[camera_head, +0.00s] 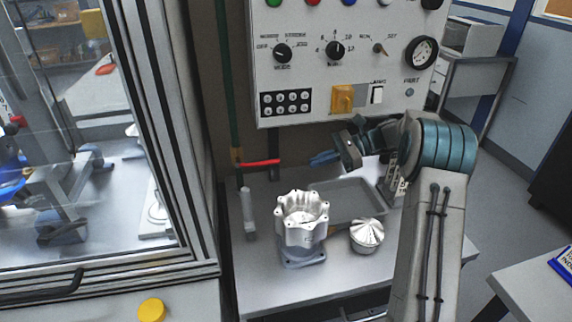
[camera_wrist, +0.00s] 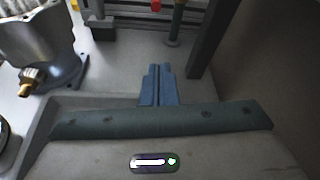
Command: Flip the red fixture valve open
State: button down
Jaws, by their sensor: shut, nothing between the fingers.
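The red valve handle (camera_head: 260,162) is a short lever at the back wall. It lies roughly level, pointing right from a brass fitting on the vertical green pipe (camera_head: 234,90), across the pipe's line. In the wrist view a small red piece (camera_wrist: 156,5) shows at the top edge, mostly cut off. My gripper (camera_head: 314,160) has blue fingers and is to the right of the handle, apart from it, at about the same height in the picture. In the wrist view the fingers (camera_wrist: 159,70) are together with nothing between them.
A silver machined housing (camera_head: 302,240) stands on the bench, with a finned silver part (camera_head: 367,236) and a grey tray (camera_head: 345,200) nearby. A pale cylinder (camera_head: 248,213) stands at left. The control panel (camera_head: 345,60) hangs above my gripper. A glazed enclosure (camera_head: 180,150) borders the left.

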aim_at(259, 163)
jog(key=shift+a, duration=0.15)
jog(key=p+x, duration=0.1)
jog(key=x, duration=0.8)
jog(key=shift+r, duration=0.1)
jog(key=r, duration=0.2)
jog(key=r+p, duration=0.1)
jog(key=shift+s+a+r, duration=0.25)
jog(key=shift+s+a, duration=0.1)
jog(key=shift+s, duration=0.05)
jog(key=shift+d+r+p, duration=0.1)
jog(key=shift+r+p, duration=0.7)
jog(key=shift+r, duration=0.05)
jog(key=shift+f, duration=0.1)
